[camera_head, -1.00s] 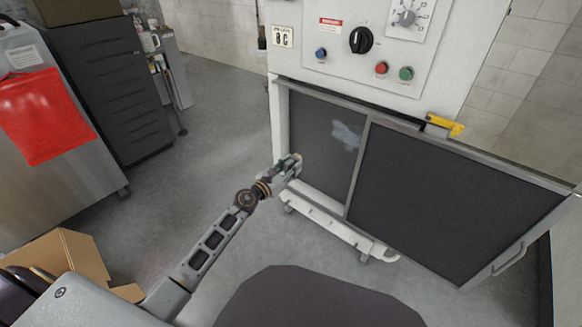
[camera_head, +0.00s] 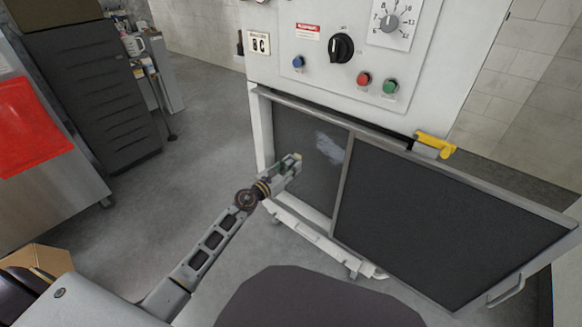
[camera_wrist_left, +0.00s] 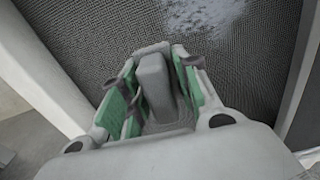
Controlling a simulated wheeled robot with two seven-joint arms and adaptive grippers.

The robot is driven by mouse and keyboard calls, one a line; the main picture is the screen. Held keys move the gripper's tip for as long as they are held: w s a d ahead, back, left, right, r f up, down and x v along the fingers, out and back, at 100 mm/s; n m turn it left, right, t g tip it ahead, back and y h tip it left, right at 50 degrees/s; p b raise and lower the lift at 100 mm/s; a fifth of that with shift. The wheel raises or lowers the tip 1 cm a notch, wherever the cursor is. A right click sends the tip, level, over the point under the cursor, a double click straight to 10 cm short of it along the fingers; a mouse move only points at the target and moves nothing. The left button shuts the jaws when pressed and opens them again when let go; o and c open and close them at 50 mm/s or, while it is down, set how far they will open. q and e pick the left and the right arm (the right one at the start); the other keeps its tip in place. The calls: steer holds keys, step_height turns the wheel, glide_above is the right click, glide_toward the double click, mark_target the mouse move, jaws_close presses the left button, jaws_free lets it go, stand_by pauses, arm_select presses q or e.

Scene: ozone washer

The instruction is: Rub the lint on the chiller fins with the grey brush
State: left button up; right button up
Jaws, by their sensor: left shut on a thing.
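The chiller fins (camera_head: 303,185) are a dark mesh panel low on the white machine, behind an open framed door. A pale patch of lint (camera_head: 330,148) lies on their upper part; it also shows at the top of the left wrist view (camera_wrist_left: 205,14). My left gripper (camera_head: 290,164) is in front of the fins, below and left of the lint in the head view. It is shut on the grey brush (camera_wrist_left: 154,82), held between green finger pads. The brush's far end points toward the fins; I cannot tell whether it touches them. My right gripper is not in view.
The door (camera_head: 440,215) with a dark panel swings out to the right, with a yellow latch (camera_head: 436,145) on top. Above are the knob (camera_head: 341,48) and buttons. A cardboard box (camera_head: 40,260) stands at lower left. Floor is clear left of the machine.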

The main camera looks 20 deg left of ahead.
arm_select(q)
steer(key=shift+w, duration=0.2)
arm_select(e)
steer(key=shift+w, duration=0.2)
arm_select(q)
steer(key=shift+w+d, duration=0.1)
steer(key=shift+w, duration=0.05)
steer(key=shift+x, duration=1.5)
steer(key=x, duration=0.2)
steer(key=shift+w+d+b, duration=0.15)
steer(key=shift+w+b, duration=0.15)
steer(key=shift+b, duration=0.1)
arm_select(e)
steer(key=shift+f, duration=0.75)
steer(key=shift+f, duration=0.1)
arm_select(q)
steer(key=shift+x, duration=1.2)
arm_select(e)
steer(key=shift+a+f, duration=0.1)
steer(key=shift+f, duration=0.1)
arm_select(q)
steer(key=shift+s+d, duration=0.1)
steer(key=shift+d, duration=0.05)
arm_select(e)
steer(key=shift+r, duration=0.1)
